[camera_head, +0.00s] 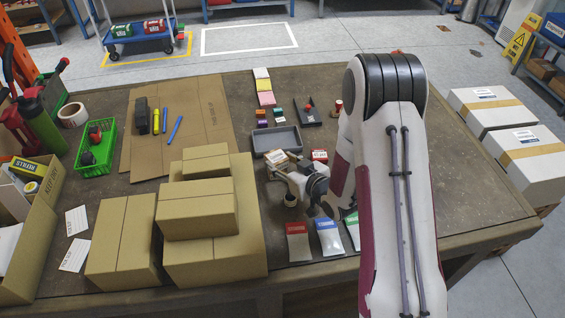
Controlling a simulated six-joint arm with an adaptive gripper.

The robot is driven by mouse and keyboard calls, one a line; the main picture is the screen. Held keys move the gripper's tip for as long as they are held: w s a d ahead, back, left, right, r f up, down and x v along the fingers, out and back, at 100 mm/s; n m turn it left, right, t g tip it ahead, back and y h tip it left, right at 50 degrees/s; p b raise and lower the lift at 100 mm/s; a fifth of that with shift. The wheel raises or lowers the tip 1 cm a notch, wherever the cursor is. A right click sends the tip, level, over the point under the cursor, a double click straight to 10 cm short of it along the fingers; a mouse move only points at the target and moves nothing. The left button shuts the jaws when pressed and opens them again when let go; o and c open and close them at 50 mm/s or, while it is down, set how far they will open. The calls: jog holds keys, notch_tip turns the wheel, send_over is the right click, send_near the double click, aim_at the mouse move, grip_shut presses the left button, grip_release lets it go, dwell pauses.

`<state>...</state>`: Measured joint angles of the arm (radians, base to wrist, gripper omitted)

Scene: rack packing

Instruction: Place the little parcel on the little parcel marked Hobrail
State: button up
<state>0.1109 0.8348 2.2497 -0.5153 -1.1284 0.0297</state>
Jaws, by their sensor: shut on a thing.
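The print on both is too small to read, so I cannot tell which thing is marked Hobrail.
A grey tray (275,141) lies behind the gripper. Large cardboard boxes (197,208) are stacked to the left. Red, blue and green packets (298,243) lie at the front edge. The table's right side is bare.

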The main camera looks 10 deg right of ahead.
jog(key=shift+f, duration=0.1)
jog(key=o, duration=1.1)
jog(key=shift+o, duration=0.2)
jog(key=shift+r, duration=0.2)
jog(key=v, duration=1.2)
jog(key=shift+d, duration=0.1)
